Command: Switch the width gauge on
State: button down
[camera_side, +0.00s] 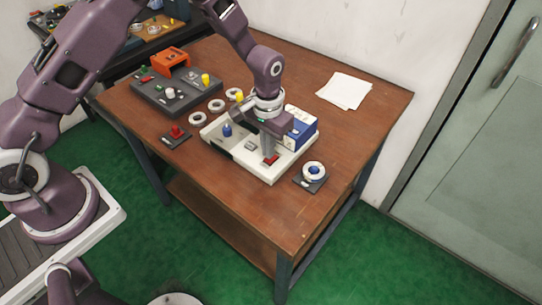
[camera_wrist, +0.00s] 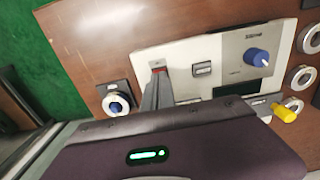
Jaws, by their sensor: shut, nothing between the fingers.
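The width gauge (camera_side: 273,178) is a low white box on the wooden table, with a blue knob (camera_side: 227,130), a small grey button (camera_side: 250,146) and a red switch (camera_side: 271,160) on its top. In the wrist view the gauge's pale face (camera_wrist: 190,52) shows the blue knob (camera_wrist: 257,57), the grey button (camera_wrist: 203,69) and a bit of the red switch (camera_wrist: 158,70). My gripper (camera_wrist: 157,88) is shut and empty, its fingertips at or just above the red switch. The fingers hide most of the switch, so I cannot tell its position or whether they touch.
A blue and white box (camera_side: 301,130) stands at the gauge's back right. A blue-centred ring on a dark base (camera_side: 313,171) sits to the right. Several loose rings (camera_side: 198,118) lie left of the gauge, near a dark grey control panel (camera_side: 160,98) and a red-knobbed base (camera_side: 176,134). White paper (camera_side: 344,90) lies behind.

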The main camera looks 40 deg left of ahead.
jog(key=shift+f, duration=0.95)
dwell(0.6)
jog(key=shift+r, duration=3.55)
jog(key=s+a+r+t, duration=0.2)
jog(key=s+r, duration=0.3)
jog(key=r, duration=0.5)
jog(key=s+a+r+t, duration=0.1)
jog(key=s+a+r, duration=0.1)
jog(key=s+r, duration=0.65)
jog(key=s+a+r+t, duration=0.1)
jog(key=s+r, duration=0.1)
jog(key=s, duration=0.4)
jog(key=s+a+r+t, duration=0.1)
jog(key=s+r, duration=0.2)
jog(key=s, duration=0.4)
jog(key=shift+s+a+r+t, duration=0.2)
jog(key=shift+a+r+t, duration=0.1)
